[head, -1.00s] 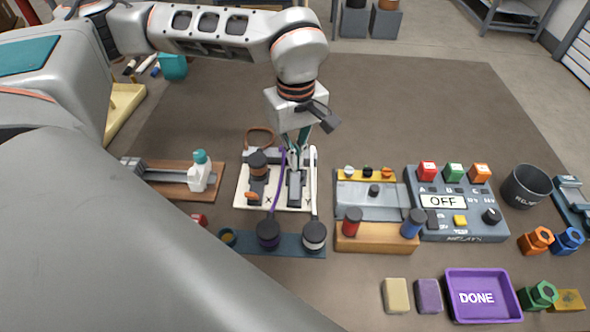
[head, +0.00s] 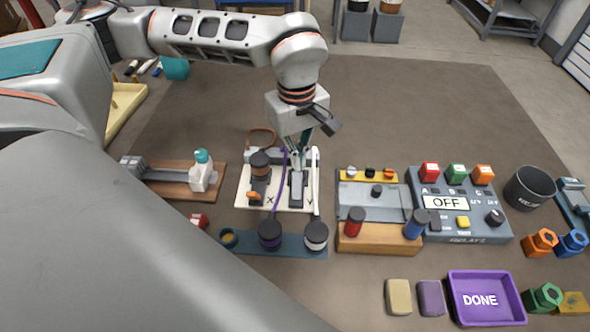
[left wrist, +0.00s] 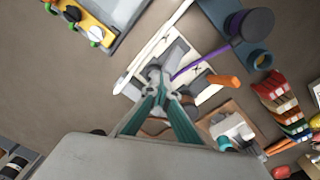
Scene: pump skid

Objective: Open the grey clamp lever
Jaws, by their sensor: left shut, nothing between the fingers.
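A white board (head: 282,205) in the middle of the head view carries a dark grey lever-like block (head: 297,190) on its right side, which looks like the grey clamp lever. It also carries a dark, brown-topped fitting with an orange lever (head: 254,196) on its left side. My left gripper (head: 297,163) points down at the far end of the grey block, fingers shut and empty. In the left wrist view the closed fingertips (left wrist: 157,82) are over grey parts on the board (left wrist: 205,92). I cannot tell whether they touch. My right gripper is not in view.
A purple hose (head: 281,185) and a white tube (head: 316,180) run beside the grey block to dark-capped posts (head: 270,233) in front. A relay box (head: 460,222) and a purple tray (head: 487,318) stand to the right. The mat behind is clear.

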